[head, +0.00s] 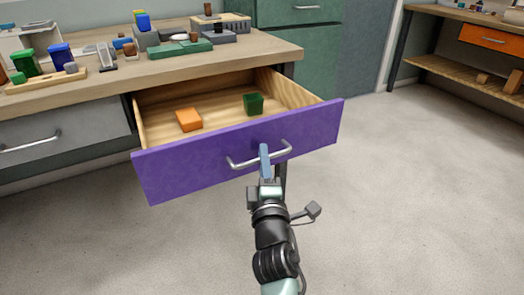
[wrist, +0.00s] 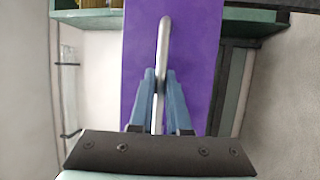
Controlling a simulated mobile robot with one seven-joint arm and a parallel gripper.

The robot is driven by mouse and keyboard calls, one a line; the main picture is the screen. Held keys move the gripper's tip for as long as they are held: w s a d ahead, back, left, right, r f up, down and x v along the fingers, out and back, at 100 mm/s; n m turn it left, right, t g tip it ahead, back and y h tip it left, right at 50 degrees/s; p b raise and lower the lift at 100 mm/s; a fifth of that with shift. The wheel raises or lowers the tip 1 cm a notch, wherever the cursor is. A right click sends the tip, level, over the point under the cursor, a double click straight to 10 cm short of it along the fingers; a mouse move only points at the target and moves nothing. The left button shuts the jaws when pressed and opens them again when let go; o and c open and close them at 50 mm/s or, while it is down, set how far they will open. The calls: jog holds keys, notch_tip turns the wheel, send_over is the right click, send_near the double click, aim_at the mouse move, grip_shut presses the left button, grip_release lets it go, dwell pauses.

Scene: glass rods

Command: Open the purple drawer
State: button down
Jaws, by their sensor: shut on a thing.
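The purple drawer (head: 200,168) is pulled well out from under the wooden workbench, and its inside shows. Its front carries a silver bar handle (head: 236,164), which also shows upright in the wrist view (wrist: 164,38). The purple front also fills the middle of the wrist view (wrist: 195,60). My gripper (head: 264,152) is at the middle of the handle, with its blue fingers closed around the bar. In the wrist view the fingers (wrist: 160,82) press on the bar from both sides. An orange block (head: 189,120) and a green container (head: 253,103) lie inside the drawer.
The workbench top (head: 110,85) holds several blocks and trays. A grey drawer (head: 60,140) is shut at left. A green cabinet (head: 300,55) stands behind. A second bench with an orange drawer (head: 490,38) is at far right. The floor (head: 400,200) to the right is clear.

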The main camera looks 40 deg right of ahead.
jog(key=shift+s, duration=0.25)
jog(key=c, duration=0.9)
grip_release()
jog(key=shift+s+a, duration=0.1)
jog(key=shift+a, duration=0.05)
jog(key=v, duration=1.2)
jog(key=shift+s+a+f, duration=0.1)
jog(key=shift+s+a, duration=0.1)
jog(key=shift+s, duration=0.1)
